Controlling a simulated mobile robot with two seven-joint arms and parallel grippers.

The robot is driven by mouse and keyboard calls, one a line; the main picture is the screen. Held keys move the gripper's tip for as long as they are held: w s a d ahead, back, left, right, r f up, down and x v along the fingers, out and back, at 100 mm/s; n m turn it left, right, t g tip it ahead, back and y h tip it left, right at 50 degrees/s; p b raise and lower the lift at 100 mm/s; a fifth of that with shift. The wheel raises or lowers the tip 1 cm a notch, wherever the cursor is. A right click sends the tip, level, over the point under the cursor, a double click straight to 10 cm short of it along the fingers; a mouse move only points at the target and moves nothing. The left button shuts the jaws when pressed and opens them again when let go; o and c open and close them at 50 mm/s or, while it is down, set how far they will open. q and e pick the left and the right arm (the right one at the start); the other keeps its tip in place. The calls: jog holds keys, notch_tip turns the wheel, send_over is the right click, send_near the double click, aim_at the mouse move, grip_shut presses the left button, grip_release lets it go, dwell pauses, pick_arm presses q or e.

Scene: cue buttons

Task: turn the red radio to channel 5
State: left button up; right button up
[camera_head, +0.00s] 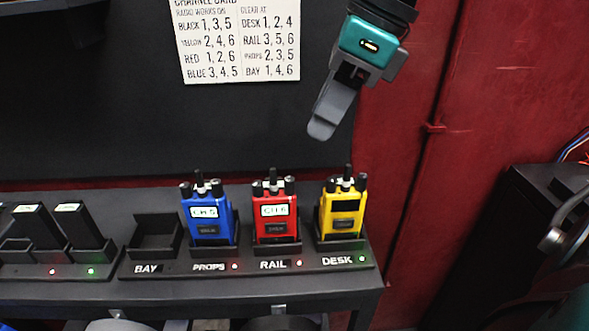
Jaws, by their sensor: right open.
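The red radio (275,212) stands upright in the cradle labelled RAIL on the black shelf; its screen appears to read CH 6. Small black knobs and an antenna stand on its top. The card (238,38) on the wall lists Red 1, 2, 6 under radio works on, and Rail 3, 5, 6 under clear at. My right gripper (328,118) hangs above and to the right of the red radio, apart from it, open and with nothing visible in it. My left gripper is not in view.
The blue radio (210,214), reading CH 5, stands at PROPS. The yellow radio (341,209), its screen dark, stands at DESK. The BAY cradle (155,238) is empty. Black upright units (75,226) stand at left. Lights are red at PROPS and RAIL, green at DESK.

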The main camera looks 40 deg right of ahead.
aim_at(291, 179)
jog(key=b+x, duration=0.1)
jog(key=x, duration=0.9)
jog(key=shift+w+f, duration=0.1)
jog(key=shift+f, duration=0.2)
grip_shut()
